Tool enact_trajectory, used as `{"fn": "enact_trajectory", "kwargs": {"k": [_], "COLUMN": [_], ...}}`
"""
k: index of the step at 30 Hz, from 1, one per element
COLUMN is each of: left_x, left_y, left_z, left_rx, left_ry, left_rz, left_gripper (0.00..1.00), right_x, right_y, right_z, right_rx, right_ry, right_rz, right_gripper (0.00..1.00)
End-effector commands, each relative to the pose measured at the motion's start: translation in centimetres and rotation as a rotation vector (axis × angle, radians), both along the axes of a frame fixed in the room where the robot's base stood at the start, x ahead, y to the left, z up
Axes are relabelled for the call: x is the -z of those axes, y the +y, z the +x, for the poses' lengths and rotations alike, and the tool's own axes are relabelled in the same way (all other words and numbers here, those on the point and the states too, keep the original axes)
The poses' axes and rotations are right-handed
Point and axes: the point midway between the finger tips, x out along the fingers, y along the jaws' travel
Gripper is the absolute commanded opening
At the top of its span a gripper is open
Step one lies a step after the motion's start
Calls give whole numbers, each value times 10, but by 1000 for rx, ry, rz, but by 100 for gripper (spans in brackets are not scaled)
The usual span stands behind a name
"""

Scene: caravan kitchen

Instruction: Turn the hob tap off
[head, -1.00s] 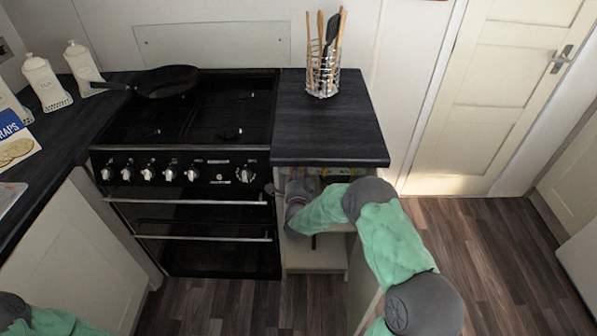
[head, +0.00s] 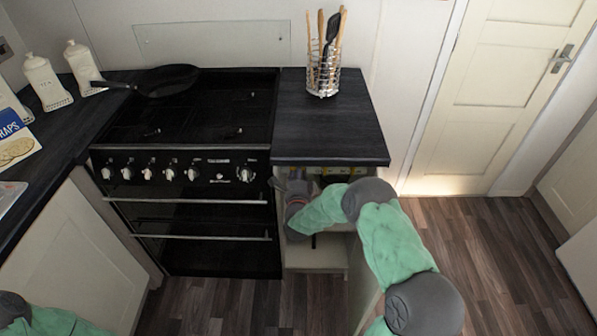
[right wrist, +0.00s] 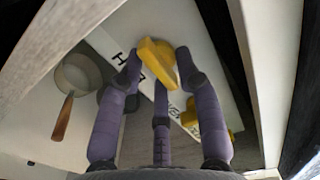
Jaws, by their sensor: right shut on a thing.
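A yellow tap handle (right wrist: 157,62) is between the fingers of my right gripper (right wrist: 160,72) in the right wrist view. The gripper is shut on it. The handle lies slantwise over a white panel with black lettering; an "H" shows beside it and the rest is partly hidden by the fingers. A second yellow tap (right wrist: 206,122) sits lower right on the same panel, beside another label. In the head view my right gripper (head: 293,187) is inside the open cupboard under the worktop. My left gripper is out of view; only part of that arm shows at bottom left.
The black cooker (head: 190,190) stands left of the cupboard (head: 315,257), with a frying pan (head: 165,80) on its hob. A utensil holder (head: 322,77) stands on the worktop above. A pan with a wooden handle (right wrist: 75,85) is inside the cupboard. Cupboard walls flank the gripper closely.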

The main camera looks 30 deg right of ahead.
Motion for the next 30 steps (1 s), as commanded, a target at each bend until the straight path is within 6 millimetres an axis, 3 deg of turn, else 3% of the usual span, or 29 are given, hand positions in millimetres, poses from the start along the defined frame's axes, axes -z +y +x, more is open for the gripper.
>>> {"fn": "enact_trajectory", "kwargs": {"k": [4,5,6,22,30], "left_x": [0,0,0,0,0], "left_y": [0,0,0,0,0], "left_z": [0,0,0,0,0], "left_rx": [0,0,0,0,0], "left_ry": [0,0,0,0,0], "left_rz": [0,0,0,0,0], "left_gripper": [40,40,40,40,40], "right_x": [6,6,6,2,2], "right_y": [1,1,1,3,24], "right_z": [-2,-2,-2,-4,-39], "right_rx": [1,1,1,-1,-1], "right_ry": [12,12,12,5,7], "right_rz": [6,6,6,2,2], "right_gripper": [2,37,42,42,42]}}
